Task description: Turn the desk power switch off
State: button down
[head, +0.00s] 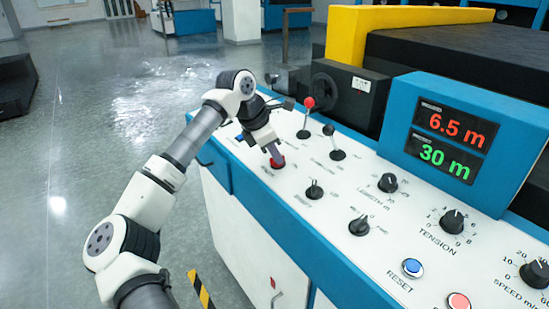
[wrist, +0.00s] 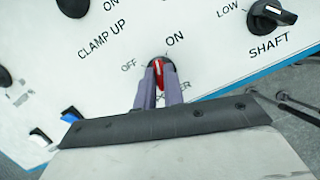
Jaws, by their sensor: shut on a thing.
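The power switch is a red-handled rotary knob on the white control panel, seen in the wrist view (wrist: 159,68) and low at my gripper's tip in the head view (head: 279,164). OFF is printed to its left and ON above it to the right; the label below is mostly hidden by the fingers. My gripper (wrist: 158,77) is shut on the red handle, one finger on each side. It also shows in the head view (head: 275,155), reaching down to the panel. The handle's exact pointing is hard to tell between the fingers.
A black SHAFT knob (wrist: 268,17) sits to the right in the wrist view. A blue button (wrist: 71,114) lies at the lower left. In the head view, a red-topped lever (head: 308,103) and a black lever (head: 328,130) rise behind the switch. Open floor (head: 90,130) lies left.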

jog(key=n+b, duration=0.1)
jog(key=n, duration=0.1)
jog(key=n+t+b, duration=0.1)
jog(key=n, duration=0.1)
jog(key=n+y+b, duration=0.1)
jog(key=n, duration=0.1)
jog(key=shift+s+f+n+b, duration=0.15)
jog(key=shift+f+n+b, duration=0.1)
jog(key=shift+n+b, duration=0.1)
jog(key=n+t+y+b, duration=0.1)
jog(key=n+b, duration=0.2)
jog(key=n, duration=0.3)
jog(key=shift+d, duration=0.1)
jog(key=shift+r, duration=0.1)
jog(key=c, duration=1.5)
grip_release()
jog(key=shift+r, duration=0.15)
jog(key=v, duration=1.3)
jog(key=shift+d+r, duration=0.2)
jog(key=shift+r, duration=0.1)
jog(key=shift+s, duration=0.15)
